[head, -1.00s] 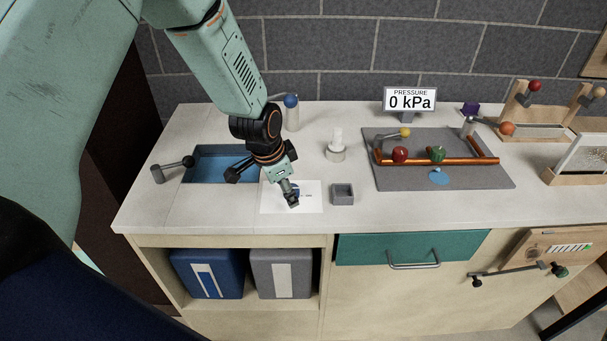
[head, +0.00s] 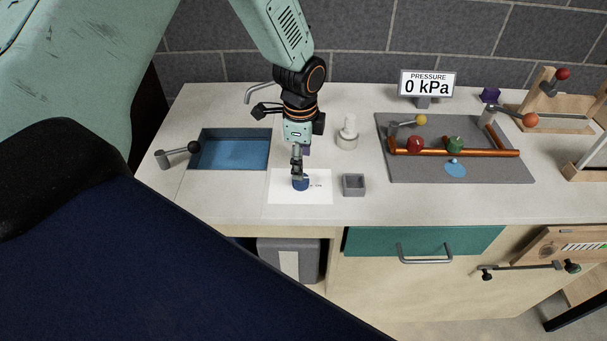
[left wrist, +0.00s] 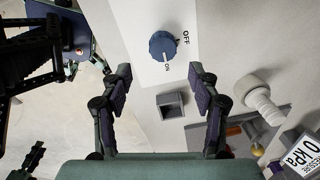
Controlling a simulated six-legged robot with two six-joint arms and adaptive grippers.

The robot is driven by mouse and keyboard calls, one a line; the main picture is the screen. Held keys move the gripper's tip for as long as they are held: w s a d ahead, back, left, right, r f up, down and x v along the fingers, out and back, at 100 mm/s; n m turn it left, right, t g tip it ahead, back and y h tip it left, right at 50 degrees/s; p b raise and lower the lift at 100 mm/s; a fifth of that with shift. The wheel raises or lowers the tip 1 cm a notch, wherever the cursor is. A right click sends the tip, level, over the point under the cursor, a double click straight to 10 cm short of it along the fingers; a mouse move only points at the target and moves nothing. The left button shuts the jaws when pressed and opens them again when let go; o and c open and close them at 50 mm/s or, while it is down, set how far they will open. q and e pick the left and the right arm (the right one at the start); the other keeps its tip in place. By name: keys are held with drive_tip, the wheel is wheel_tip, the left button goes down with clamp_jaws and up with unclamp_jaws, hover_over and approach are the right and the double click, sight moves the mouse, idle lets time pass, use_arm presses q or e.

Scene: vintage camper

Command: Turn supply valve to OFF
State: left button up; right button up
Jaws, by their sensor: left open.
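The supply valve is a blue round knob (left wrist: 163,45) on a white card (left wrist: 205,20) printed OFF and ON. A pale mark on the knob is on the side by the ON label. In the head view the knob (head: 300,184) sits on the card (head: 284,190), partly hidden by my left gripper. My left gripper (head: 299,171) points down just above the knob. In the left wrist view the gripper (left wrist: 160,72) is open, its fingers spread wide with nothing between the tips. The knob appears beyond the tips; contact cannot be told.
A small grey open box (head: 354,186) stands close right of the card. A white bottle-like fixture (head: 347,134) is behind it. A blue basin (head: 236,152) lies left. A grey board (head: 500,170) with copper pipes and the 0 kPa display (head: 427,84) are right.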

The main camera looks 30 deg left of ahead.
sight(301, 182)
use_arm(q)
drive_tip(key=f, duration=0.5)
drive_tip(key=shift+w+a+f, duration=0.25)
drive_tip(key=shift+w+f, duration=0.1)
drive_tip(key=shift+f, duration=0.55)
drive_tip(key=shift+s+d, duration=0.1)
drive_tip(key=shift+d, duration=0.1)
drive_tip(key=shift+f, duration=0.15)
drive_tip(key=shift+c, duration=0.2)
drive_tip(key=shift+w+a, duration=0.2)
drive_tip(key=c, duration=0.3)
drive_tip(key=shift+s, duration=0.15)
drive_tip(key=c, duration=0.3)
drive_tip(key=shift+d, duration=0.1)
drive_tip(key=c, duration=0.5)
drive_tip(key=shift+c, duration=0.2)
